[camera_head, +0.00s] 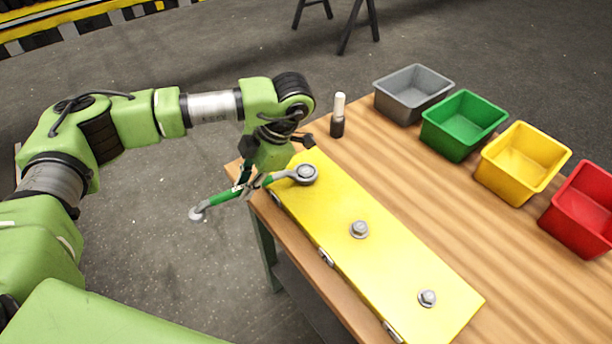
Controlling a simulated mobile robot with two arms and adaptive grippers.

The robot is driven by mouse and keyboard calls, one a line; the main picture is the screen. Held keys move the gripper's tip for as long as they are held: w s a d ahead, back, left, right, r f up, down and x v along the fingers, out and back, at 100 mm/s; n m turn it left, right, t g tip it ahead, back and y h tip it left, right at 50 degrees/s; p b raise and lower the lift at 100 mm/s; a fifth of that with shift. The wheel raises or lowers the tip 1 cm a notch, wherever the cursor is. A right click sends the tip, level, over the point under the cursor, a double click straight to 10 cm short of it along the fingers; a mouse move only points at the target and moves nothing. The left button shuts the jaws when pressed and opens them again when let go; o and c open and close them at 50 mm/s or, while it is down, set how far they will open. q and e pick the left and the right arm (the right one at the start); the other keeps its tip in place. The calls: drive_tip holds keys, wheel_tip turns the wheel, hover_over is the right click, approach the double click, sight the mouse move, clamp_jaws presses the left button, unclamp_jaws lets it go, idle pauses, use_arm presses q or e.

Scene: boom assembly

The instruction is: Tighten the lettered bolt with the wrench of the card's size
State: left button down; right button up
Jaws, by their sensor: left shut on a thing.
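My left gripper (249,187) is shut on a wrench with a green handle (223,198), beyond the near left edge of the table. One grey end of the wrench hangs over the floor. Its other, ring-shaped end lies at the far-end bolt (306,172) of a yellow plate (391,266). The ring appears to be around that bolt's head, but I cannot tell how fully it is seated. A middle bolt (359,229) and a near-end bolt (428,298) stand clear on the plate. No letters are readable and no card is seen. My right gripper is out of view.
The wooden table (440,208) holds grey (412,94), green (463,125), yellow (521,163) and red (582,209) bins along its far right side. A black and white bottle-like object (338,115) stands near the far edge. The wood between plate and bins is clear.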

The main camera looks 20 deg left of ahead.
use_arm(q)
drive_tip(key=shift+w+a+m, duration=0.2)
drive_tip(key=shift+w+m, duration=0.1)
drive_tip(key=shift+w+a+b, duration=0.2)
drive_tip(key=shift+w+b, duration=0.05)
drive_tip(key=shift+b, duration=0.3)
drive_tip(key=shift+w+a+m, duration=0.1)
drive_tip(key=shift+m, duration=0.3)
drive_tip(key=shift+w+a+m+t+b, duration=0.25)
drive_tip(key=shift+w+m+t+b, duration=0.1)
drive_tip(key=shift+t+b, duration=0.1)
